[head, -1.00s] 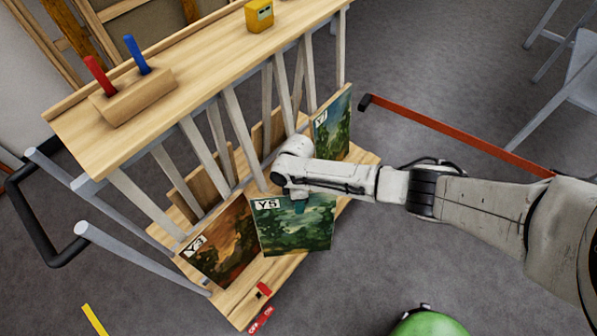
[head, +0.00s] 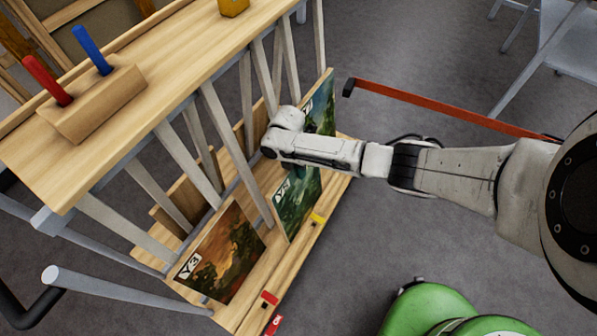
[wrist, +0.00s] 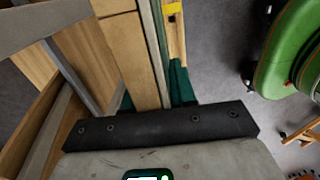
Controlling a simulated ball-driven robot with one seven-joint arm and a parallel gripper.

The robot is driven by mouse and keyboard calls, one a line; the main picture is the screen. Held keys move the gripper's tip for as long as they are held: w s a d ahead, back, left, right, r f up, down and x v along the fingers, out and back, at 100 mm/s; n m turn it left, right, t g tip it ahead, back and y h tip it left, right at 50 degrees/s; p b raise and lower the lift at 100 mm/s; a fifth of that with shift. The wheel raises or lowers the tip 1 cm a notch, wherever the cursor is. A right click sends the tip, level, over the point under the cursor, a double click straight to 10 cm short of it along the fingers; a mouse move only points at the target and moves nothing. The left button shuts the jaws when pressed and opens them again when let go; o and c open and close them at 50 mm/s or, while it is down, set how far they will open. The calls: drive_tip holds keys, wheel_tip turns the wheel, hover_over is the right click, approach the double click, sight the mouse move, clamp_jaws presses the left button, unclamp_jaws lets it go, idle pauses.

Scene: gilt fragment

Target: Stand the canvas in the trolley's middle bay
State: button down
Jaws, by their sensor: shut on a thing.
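The canvas (head: 300,208), a green landscape with a white label at its upper left, is in my gripper (wrist: 155,93). It stands nearly upright at the trolley's middle bay, between the brown Y3 canvas (head: 225,255) and a green canvas (head: 322,105) farther back. Its face is turned much like theirs. My wrist hides its upper part in the head view. The teal fingers close on it in the wrist view, where it shows as a thin edge. I cannot tell whether its bottom touches the trolley's lower deck (head: 290,262).
Grey slanted posts (head: 236,155) divide the bays. The top shelf holds a wooden block (head: 95,103) with red and blue pegs, and a yellow object (head: 233,7). A red bar (head: 440,108) stretches right. A green rounded object (head: 430,308) is at the bottom. Grey floor lies between.

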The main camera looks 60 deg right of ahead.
drive_tip(key=w+f+b, duration=0.4)
drive_tip(key=w+b, duration=0.3)
drive_tip(key=b, duration=0.4)
drive_tip(key=shift+w+f, duration=0.25)
drive_tip(key=shift+w, duration=0.15)
drive_tip(key=shift+a, duration=0.1)
drive_tip(key=c, duration=0.8)
unclamp_jaws()
drive_tip(key=shift+c, duration=0.2)
wheel_tip(320, 180, up, 11)
drive_tip(key=w+p, duration=0.1)
drive_tip(key=p, duration=0.2)
drive_tip(key=shift+w+f, duration=0.2)
drive_tip(key=shift+w, duration=0.05)
drive_tip(key=shift+a, duration=0.1)
